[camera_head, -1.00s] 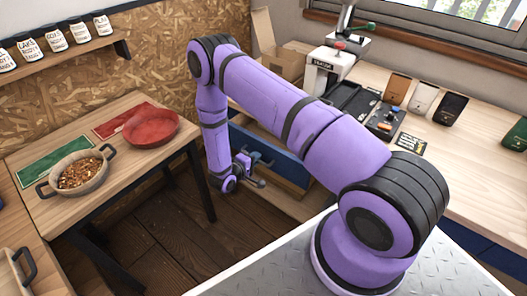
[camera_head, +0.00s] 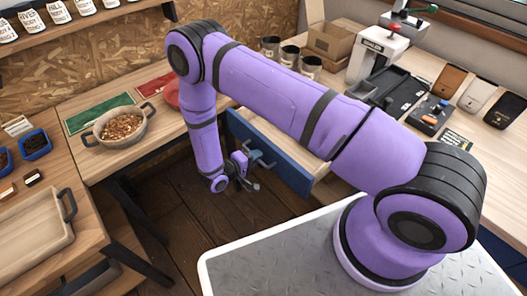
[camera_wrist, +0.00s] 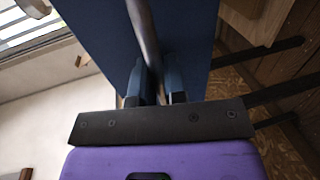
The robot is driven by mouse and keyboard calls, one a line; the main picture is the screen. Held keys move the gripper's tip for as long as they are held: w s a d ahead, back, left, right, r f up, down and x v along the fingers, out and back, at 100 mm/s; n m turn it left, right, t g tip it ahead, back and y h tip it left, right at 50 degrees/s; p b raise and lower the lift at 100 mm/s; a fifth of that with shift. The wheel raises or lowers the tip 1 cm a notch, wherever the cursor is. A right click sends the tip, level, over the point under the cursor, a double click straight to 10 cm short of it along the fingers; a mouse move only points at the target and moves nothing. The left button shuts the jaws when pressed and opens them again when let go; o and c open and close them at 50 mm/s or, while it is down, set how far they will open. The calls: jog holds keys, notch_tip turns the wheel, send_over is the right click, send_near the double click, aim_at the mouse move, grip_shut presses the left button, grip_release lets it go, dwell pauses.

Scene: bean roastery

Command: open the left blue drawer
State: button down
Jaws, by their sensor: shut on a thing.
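The blue drawer front (camera_head: 290,170) stands out from the counter in the head view, with a strip of pale wood showing behind it. My gripper (camera_head: 257,162) is at its outer face, beside the handle. In the wrist view the blue front (camera_wrist: 195,30) fills the upper middle. A dark bar handle (camera_wrist: 143,35) runs down between the two fingers of my gripper (camera_wrist: 155,85), which are shut on it. My arm hides part of the drawer's upper edge and the counter behind it in the head view.
A table at left holds a pot of beans (camera_head: 120,127), a green mat (camera_head: 100,113) and a red bowl (camera_head: 172,94). A wooden tray (camera_head: 38,235) lies nearer. The counter (camera_head: 350,35) carries a press, cans and bags. Dark floor (camera_head: 210,225) is clear below the gripper.

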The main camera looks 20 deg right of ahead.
jog(key=shift+s+a, duration=0.2)
jog(key=shift+a, duration=0.5)
jog(key=c, duration=1.2)
grip_release()
jog(key=v, duration=1)
jog(key=shift+s+a, duration=0.1)
jog(key=shift+a, duration=0.25)
